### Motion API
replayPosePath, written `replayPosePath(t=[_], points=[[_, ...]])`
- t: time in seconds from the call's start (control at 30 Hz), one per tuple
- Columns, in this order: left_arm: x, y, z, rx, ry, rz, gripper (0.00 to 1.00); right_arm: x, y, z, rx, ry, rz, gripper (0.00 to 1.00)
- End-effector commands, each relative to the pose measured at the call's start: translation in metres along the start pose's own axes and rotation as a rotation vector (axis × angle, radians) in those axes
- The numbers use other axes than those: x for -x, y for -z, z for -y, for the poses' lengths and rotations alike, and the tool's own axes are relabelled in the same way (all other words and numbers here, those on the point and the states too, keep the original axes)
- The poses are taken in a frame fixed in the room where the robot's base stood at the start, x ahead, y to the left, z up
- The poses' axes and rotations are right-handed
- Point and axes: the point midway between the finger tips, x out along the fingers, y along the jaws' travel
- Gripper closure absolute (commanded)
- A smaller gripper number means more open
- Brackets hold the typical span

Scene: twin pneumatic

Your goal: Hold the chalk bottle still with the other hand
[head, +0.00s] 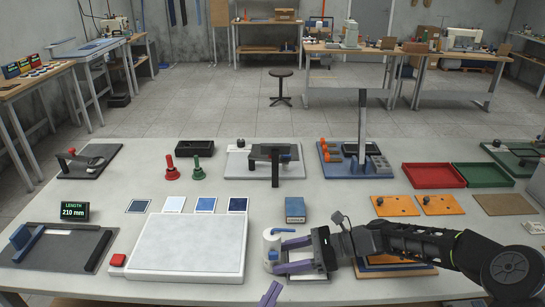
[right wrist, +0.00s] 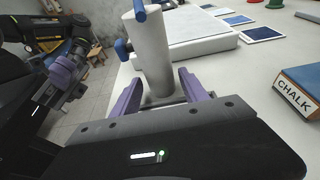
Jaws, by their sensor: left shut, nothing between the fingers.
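The chalk bottle (head: 271,246) is white with blue parts and stands upright on the table, right of the large white pad. In the right wrist view the bottle (right wrist: 152,55) rises between the purple fingers, with a blue nozzle at its top and a blue part at its side. My right gripper (head: 281,256) reaches in from the right, open, with its fingertips on either side of the bottle. Contact cannot be told. My left gripper (head: 270,294) shows only its purple fingers at the bottom edge, shut and empty, in front of the bottle.
A blue block (head: 295,209) stands behind my right gripper; the right wrist view shows a CHALK label (right wrist: 293,92) on a block. The white pad (head: 190,245) and a red button (head: 118,260) lie left. Orange boards (head: 395,206) lie right.

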Motion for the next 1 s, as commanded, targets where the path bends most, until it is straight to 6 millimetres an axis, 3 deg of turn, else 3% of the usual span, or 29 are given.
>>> replayPosePath(t=[0.13, 0.57, 1.0], points=[[0.0, 0.0, 0.0, 0.0, 0.0, 0.0, 1.0, 0.0, 0.0, 0.0, 0.0, 0.0, 0.0, 0.36], [0.0, 0.0, 0.0, 0.0, 0.0, 0.0, 1.0, 0.011, 0.001, 0.001, 0.0, 0.003, -0.002, 0.36], [0.0, 0.0, 0.0, 0.0, 0.0, 0.0, 1.0, 0.093, 0.001, 0.001, 0.0, 0.004, -0.002, 0.36]])
